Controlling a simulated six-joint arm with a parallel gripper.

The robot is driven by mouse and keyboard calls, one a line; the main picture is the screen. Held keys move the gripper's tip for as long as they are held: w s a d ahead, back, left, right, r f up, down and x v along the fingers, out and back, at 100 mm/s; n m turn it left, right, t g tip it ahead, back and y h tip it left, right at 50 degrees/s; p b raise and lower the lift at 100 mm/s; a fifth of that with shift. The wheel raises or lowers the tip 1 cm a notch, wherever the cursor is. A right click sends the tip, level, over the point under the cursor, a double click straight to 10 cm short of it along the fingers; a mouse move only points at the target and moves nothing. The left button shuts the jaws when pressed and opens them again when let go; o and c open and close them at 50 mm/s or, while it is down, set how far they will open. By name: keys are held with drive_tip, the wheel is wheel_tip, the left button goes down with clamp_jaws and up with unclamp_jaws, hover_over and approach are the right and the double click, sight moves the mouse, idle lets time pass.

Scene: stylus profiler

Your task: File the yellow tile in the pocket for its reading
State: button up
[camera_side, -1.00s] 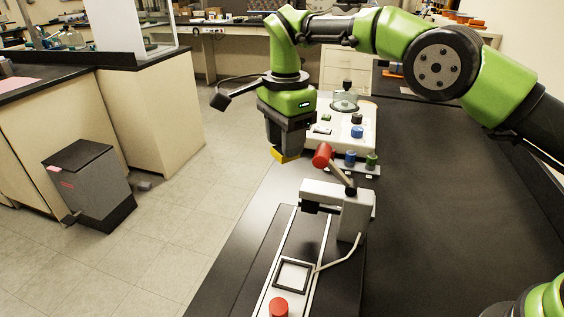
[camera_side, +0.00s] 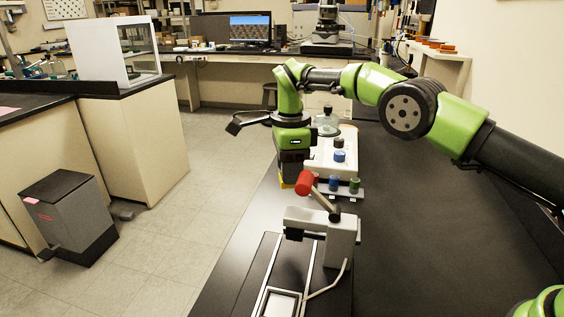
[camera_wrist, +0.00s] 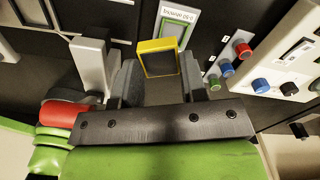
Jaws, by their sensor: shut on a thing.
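The yellow tile (camera_wrist: 158,58) has a yellow rim around a dark face. In the wrist view it sits between the two fingers of my gripper (camera_wrist: 158,78), which are shut on it. In the side view my gripper (camera_side: 288,174) hangs beyond the profiler's red-knobbed lever, and the tile's yellow edge (camera_side: 283,184) shows left of the red knob (camera_side: 305,183). The white profiler (camera_side: 342,242) stands nearer on the bench. A green-framed card or display (camera_wrist: 177,22) lies beyond the tile; its text is upside down and I cannot read it surely. No pocket is clearly identifiable.
A strip with red, blue and green knobs (camera_wrist: 228,69) lies right of the tile in the wrist view. A white console (camera_side: 344,160) with knobs and a glass dome (camera_side: 327,122) stands behind. The red knob (camera_wrist: 66,113) is close left of my gripper. The bench's right side is clear.

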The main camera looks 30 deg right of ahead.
drive_tip(key=d+f+m, duration=0.4)
drive_tip(key=d+f, duration=0.1)
drive_tip(key=shift+s+f+m, duration=0.2)
drive_tip(key=shift+f+m, duration=0.1)
drive_tip(key=shift+f, duration=0.1)
drive_tip(key=shift+d, duration=0.1)
drive_tip(key=shift+f, duration=2.45)
drive_tip(key=shift+f, duration=0.35)
drive_tip(key=shift+f, duration=0.45)
drive_tip(key=o, duration=1.3)
